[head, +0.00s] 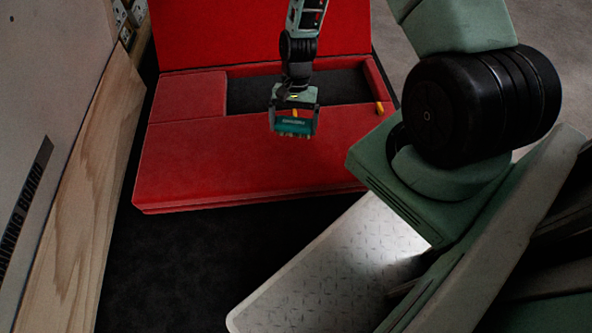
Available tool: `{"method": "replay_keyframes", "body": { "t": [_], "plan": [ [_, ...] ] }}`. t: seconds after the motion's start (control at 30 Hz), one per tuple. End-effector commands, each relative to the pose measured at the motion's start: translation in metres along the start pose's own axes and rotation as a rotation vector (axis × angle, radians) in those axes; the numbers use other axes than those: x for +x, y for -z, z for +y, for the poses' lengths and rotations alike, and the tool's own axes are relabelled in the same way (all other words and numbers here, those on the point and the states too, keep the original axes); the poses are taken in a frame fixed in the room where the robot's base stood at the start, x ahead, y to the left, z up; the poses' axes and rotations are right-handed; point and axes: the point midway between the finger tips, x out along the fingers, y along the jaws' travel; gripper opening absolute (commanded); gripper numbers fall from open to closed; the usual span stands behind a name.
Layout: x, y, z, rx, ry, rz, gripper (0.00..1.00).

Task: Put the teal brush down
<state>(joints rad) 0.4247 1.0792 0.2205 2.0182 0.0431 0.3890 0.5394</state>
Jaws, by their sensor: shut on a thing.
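The teal brush (292,131) shows in the head view as a small teal block with lettering, between the fingers of my gripper (294,118). My gripper points downward and is shut on the brush. In the picture, gripper and brush overlap the red padded surface (200,163), just in front of its dark recess. I cannot tell how high the brush is above the red surface or whether it touches it.
A red upright panel (225,35) stands behind. A wooden board edge (85,200) runs along the left. Dark floor (180,265) lies in front.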

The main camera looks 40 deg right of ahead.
Motion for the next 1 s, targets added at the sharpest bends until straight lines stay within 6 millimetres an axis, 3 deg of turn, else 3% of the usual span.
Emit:
{"method": "replay_keyframes", "body": {
  "t": [0.03, 0.1, 0.47, 0.7, 1.0],
  "plan": [
    [0.021, 0.01, 0.001, 0.023, 0.01, -0.001, 0.74],
    [0.03, 0.015, 0.003, 0.053, 0.02, -0.003, 0.74],
    [0.053, 0.026, 0.005, 0.113, 0.042, -0.006, 0.74],
    [0.094, 0.043, 0.005, 0.112, 0.041, -0.008, 0.74],
    [0.125, 0.055, 0.005, 0.113, 0.042, -0.007, 0.74]
  ]
}}
